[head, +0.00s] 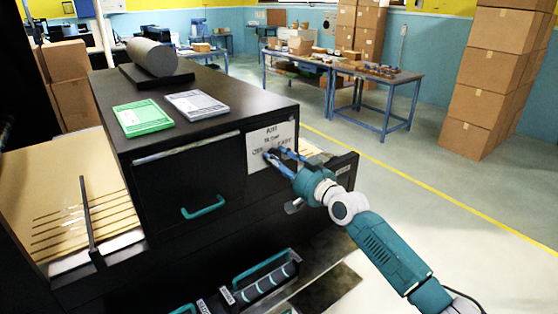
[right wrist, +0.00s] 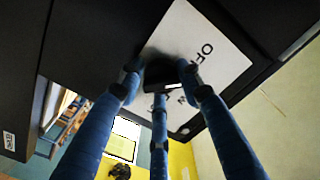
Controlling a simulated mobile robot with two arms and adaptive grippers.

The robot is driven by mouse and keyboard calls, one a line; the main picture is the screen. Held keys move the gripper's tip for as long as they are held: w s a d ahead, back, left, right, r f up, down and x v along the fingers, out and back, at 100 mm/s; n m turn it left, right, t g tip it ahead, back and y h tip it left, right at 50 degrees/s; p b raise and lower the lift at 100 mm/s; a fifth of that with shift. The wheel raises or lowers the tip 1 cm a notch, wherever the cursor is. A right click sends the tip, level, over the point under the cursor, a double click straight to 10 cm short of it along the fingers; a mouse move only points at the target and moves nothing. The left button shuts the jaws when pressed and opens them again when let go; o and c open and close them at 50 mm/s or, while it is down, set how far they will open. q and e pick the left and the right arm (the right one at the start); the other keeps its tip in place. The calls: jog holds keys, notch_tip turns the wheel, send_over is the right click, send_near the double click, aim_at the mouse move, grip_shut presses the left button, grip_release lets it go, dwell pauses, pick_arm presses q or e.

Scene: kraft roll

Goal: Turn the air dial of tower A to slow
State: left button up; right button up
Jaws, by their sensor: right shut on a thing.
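In the right wrist view the plate (right wrist: 205,38) shows "OFF" along one side. The dark air dial (right wrist: 158,73) sits at the middle of the plate. My right gripper (head: 277,157) has its blue fingers closed around the dial; they also show in the right wrist view (right wrist: 160,82). The fingers hide much of the dial, and I cannot tell which word it points to. My left gripper is out of view.
On the tower top lie a green pad (head: 142,117), a grey pad (head: 197,105) and a grey roll (head: 152,57). A teal handle (head: 203,208) sticks out left of the plate. Blue tables (head: 386,82) and stacked boxes (head: 497,65) stand behind; the floor at right is clear.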

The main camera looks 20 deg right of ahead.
jog(key=m, duration=0.4)
jog(key=shift+s+a+f+m+p, duration=0.1)
jog(key=shift+a+f+m+p, duration=0.15)
jog(key=shift+m+p, duration=0.7)
jog(key=shift+m, duration=1.85)
jog(key=o, duration=1.1)
jog(key=shift+a+r, duration=0.1)
jog(key=shift+r, duration=0.15)
